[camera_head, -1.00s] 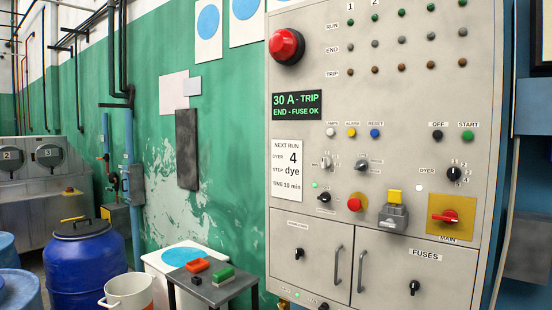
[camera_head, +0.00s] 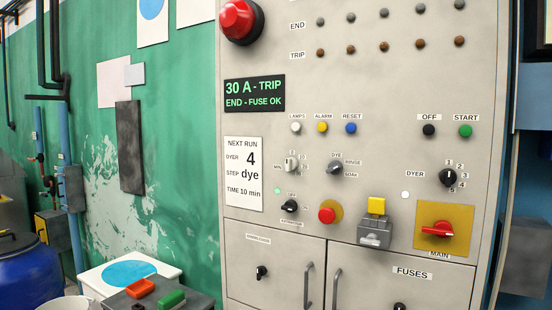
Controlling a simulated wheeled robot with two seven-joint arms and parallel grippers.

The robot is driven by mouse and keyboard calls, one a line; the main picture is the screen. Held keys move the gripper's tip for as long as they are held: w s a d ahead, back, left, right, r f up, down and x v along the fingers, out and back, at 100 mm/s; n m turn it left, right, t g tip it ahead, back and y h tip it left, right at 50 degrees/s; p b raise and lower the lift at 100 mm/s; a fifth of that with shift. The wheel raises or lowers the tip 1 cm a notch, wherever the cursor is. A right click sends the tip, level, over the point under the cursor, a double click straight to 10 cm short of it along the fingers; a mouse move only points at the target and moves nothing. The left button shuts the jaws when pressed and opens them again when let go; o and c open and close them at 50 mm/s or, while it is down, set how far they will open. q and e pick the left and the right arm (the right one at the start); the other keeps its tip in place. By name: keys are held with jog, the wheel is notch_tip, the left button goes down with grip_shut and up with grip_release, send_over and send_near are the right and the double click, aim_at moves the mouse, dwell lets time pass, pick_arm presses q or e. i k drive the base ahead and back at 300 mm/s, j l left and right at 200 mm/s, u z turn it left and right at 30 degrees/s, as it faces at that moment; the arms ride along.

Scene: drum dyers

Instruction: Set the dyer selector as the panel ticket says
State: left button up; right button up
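The dyer selector (camera_head: 448,177) is a small black round knob at the right of the grey panel, labelled DYER, with small position numbers around it. Its pointer is too small for me to tell which number it faces. The white panel ticket (camera_head: 243,174) at the panel's left reads NEXT RUN, DYER 4, STEP dye, TIME 10 min. Neither of my grippers shows in the head view.
Near the selector are a red main switch (camera_head: 437,230) on a yellow plate and the green START button (camera_head: 465,131). A yellow-topped grey box (camera_head: 375,230) juts out to its left. A small table (camera_head: 120,301) with red and green blocks stands at lower left.

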aim_at(447, 177)
jog(key=i+j+z, duration=0.1)
jog(key=i+z, duration=0.3)
jog(key=i+j+z, duration=0.15)
jog(key=z, duration=0.25)
jog(key=i+j+z, duration=0.2)
jog(key=z, duration=0.2)
jog(key=i+j+z, duration=0.2)
jog(key=j, duration=0.15)
jog(key=i+j+z, duration=0.1)
jog(key=j+z, duration=0.15)
jog(key=j, duration=0.1)
